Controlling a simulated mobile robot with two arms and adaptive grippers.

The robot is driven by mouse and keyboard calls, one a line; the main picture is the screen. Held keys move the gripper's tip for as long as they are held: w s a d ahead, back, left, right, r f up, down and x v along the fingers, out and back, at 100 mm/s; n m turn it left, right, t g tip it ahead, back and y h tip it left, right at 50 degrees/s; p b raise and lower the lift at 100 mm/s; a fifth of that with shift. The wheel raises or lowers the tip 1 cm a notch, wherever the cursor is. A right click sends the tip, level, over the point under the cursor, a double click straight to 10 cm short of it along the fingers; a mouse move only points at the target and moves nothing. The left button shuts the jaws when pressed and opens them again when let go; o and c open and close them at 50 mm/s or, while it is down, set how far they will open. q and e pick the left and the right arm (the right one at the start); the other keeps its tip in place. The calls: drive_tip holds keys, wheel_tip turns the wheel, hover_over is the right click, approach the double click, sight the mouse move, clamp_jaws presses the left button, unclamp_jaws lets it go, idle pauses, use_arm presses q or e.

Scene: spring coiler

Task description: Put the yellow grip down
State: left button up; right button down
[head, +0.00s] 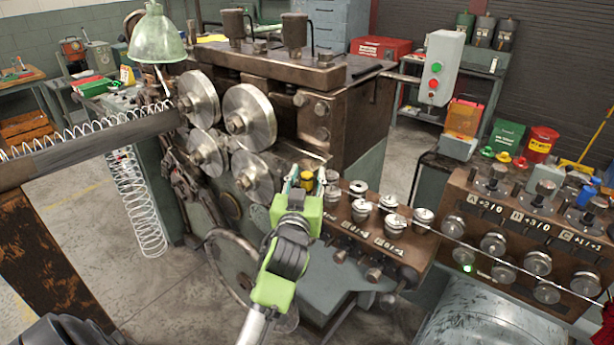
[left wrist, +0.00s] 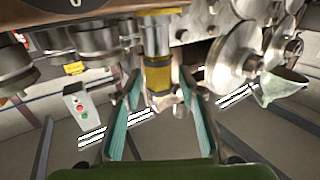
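The yellow grip (left wrist: 158,78) sits on a bright metal shaft, with another yellow band (left wrist: 158,11) at the shaft's far end. My left gripper (left wrist: 160,85) is open, with its two teal-padded fingers on either side of the yellow grip. Slim gaps seem to show between the fingers and the grip, so I see no firm contact. In the head view my left gripper (head: 305,187) is at the front of the coiler, at the left end of the tooling block, and a bit of yellow (head: 307,173) shows at its fingertips. My right gripper is not in view.
The coiler's steel rollers (head: 249,116) are just behind and left of my left gripper. Metal tooling pieces (head: 396,223) stand on the brown block (head: 375,237) to its right. A pendant box with buttons (head: 441,67) hangs at the back. A labelled gauge rack (head: 530,255) is at the right.

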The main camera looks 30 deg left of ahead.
use_arm(q)
drive_tip(key=shift+r, duration=0.1)
drive_tip(key=shift+r, duration=0.25)
drive_tip(key=shift+s+d+f, duration=0.2)
drive_tip(key=shift+s, duration=0.1)
drive_tip(key=b+v, duration=0.3)
drive_tip(key=v, duration=0.8)
drive_tip(key=shift+s, duration=0.15)
drive_tip(key=shift+r, duration=0.15)
drive_tip(key=shift+d, duration=0.1)
